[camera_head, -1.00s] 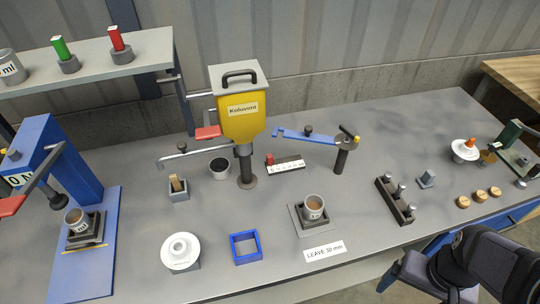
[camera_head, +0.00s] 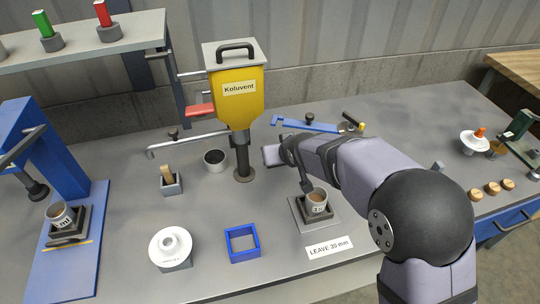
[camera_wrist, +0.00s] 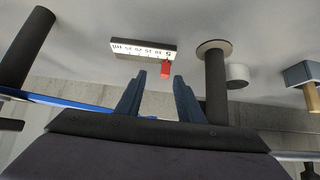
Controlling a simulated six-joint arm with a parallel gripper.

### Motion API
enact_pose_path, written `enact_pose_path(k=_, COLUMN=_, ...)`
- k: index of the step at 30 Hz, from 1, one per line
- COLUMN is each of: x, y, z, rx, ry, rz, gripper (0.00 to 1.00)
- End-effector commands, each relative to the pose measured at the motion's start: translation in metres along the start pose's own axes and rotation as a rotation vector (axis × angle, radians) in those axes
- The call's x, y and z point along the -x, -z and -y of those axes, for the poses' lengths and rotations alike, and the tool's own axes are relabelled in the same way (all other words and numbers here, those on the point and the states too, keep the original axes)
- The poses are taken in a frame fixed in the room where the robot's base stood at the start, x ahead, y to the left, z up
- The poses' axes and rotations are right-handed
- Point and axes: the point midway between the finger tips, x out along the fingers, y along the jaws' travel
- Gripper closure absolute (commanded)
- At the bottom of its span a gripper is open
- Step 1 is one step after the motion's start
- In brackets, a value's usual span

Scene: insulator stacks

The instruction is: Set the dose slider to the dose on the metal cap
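The dose slider is a red block (camera_wrist: 167,70) at the edge of a white numbered scale (camera_wrist: 146,49). In the wrist view the scale reads upside down and the block is near its "5" end. My gripper (camera_wrist: 157,92) is open and empty, its two blue-grey fingers pointing toward the slider with a gap still visible. In the head view my arm hides the slider and the fingertips. A grey metal cap (camera_head: 317,208) with brown filling sits in a dark holder; its marking is too small to read surely. Another marked cap (camera_head: 60,216) stands under the blue press.
The yellow Koluvent hopper (camera_head: 236,100) stands left of my arm. A blue swing arm (camera_head: 303,125) lies behind the scale. A blue square frame (camera_head: 243,258), a white disc (camera_head: 170,262) and a "LEAVE 30 mm" label (camera_head: 329,247) are at the front.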

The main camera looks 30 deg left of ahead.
Motion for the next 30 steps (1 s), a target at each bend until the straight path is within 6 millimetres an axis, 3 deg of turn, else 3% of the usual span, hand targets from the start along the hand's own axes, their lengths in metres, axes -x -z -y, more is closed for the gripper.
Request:
enact_pose_path(k=3, x=-0.005, y=0.005, z=0.011, rx=0.013, ry=0.014, rz=-0.017, gripper=0.66)
enact_pose_path(k=13, x=-0.014, y=0.006, z=0.013, rx=0.014, ry=0.015, rz=-0.018, gripper=0.66)
enact_pose_path(k=30, x=-0.071, y=0.007, z=0.013, rx=0.013, ry=0.015, rz=-0.018, gripper=0.66)
